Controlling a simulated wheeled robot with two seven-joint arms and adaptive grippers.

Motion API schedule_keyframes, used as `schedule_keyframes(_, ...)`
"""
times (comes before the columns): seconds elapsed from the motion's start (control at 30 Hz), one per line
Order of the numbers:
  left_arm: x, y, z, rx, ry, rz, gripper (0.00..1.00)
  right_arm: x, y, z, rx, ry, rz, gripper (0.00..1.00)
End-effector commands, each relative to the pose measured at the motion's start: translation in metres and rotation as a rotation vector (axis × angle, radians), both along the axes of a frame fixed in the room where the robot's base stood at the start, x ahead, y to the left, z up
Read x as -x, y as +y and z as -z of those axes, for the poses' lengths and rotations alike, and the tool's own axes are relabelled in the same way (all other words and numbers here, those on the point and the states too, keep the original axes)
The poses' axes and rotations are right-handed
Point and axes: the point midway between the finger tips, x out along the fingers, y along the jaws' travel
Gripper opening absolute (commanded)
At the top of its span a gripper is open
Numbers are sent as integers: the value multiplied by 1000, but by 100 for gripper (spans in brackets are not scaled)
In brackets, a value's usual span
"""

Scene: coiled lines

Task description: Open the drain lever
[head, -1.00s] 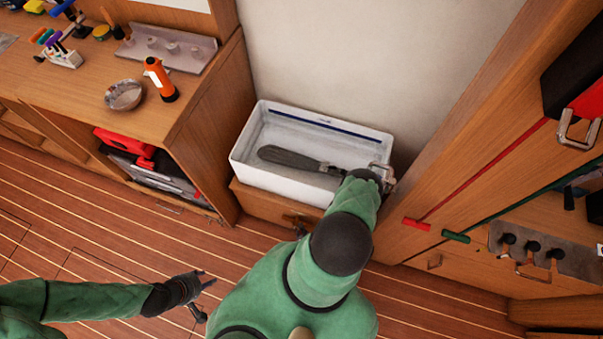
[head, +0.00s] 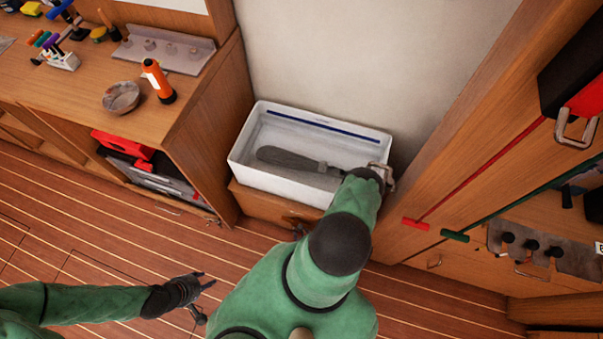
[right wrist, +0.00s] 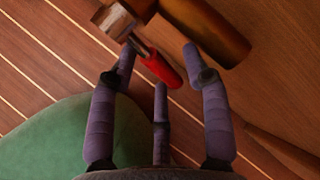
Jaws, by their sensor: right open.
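The drain lever, with a red grip (right wrist: 165,72), shows in the right wrist view on a metal stem beside a brass-coloured pipe fitting (right wrist: 208,30). My right gripper (right wrist: 160,58) is open, its purple-grey fingers spread on both sides of the red grip. I cannot tell whether any finger touches it. In the head view, my right arm covers most of this gripper and the lever. A brownish fitting (head: 297,218) shows partly below the white basin (head: 275,187). My left gripper (head: 206,301) is open and empty, over the floor at lower left.
A metal tap (head: 387,174) stands at the basin's right end, near my right arm. A grey paddle-shaped item (head: 288,158) shows in the basin. A bench (head: 75,85) with an orange torch (head: 158,80) stands left. Red (head: 416,224) and green (head: 455,236) handles hang right.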

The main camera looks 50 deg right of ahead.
Motion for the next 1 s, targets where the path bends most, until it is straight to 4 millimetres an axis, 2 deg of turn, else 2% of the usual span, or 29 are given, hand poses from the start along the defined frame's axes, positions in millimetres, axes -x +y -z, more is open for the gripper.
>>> schedule_keyframes(0.5,0,0,0,0,0,0,40,50,29,-65,-1,3,4,48)
schedule_keyframes(0.7,0,0,0,0,0,0,40,59,36,-78,1,1,1,48)
schedule_keyframes(1.0,0,0,0,0,0,0,40,62,39,-82,1,0,-1,48)
